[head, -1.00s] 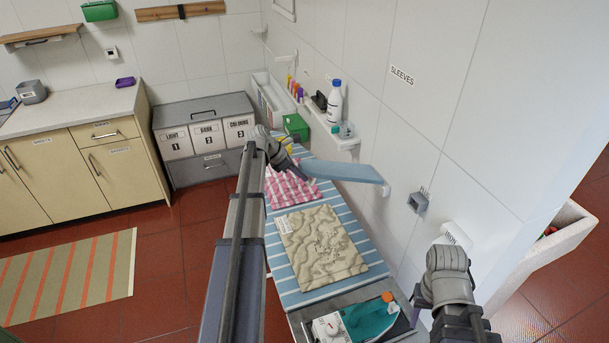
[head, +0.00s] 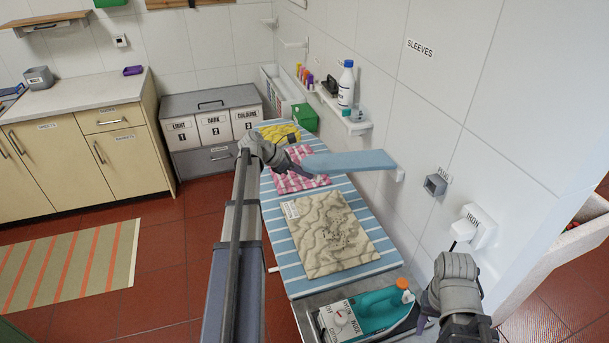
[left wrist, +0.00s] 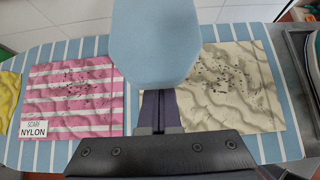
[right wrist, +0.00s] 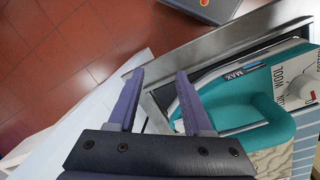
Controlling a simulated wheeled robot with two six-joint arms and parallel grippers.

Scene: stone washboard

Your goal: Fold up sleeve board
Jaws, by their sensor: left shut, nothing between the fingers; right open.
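The sleeve board (head: 350,161) is a light blue padded board. It sticks out from the tiled wall above the ironing board, lying about level. Its rounded free end fills the top middle of the left wrist view (left wrist: 155,45). My left gripper (head: 303,160) is at the free end of the sleeve board. It is shut and empty, with its fingertips (left wrist: 158,125) just under or at the board's end; I cannot tell if they touch. My right gripper (right wrist: 160,78) is open and empty, beside the teal iron (right wrist: 240,115) at the near end.
The iron stands on a metal rest.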

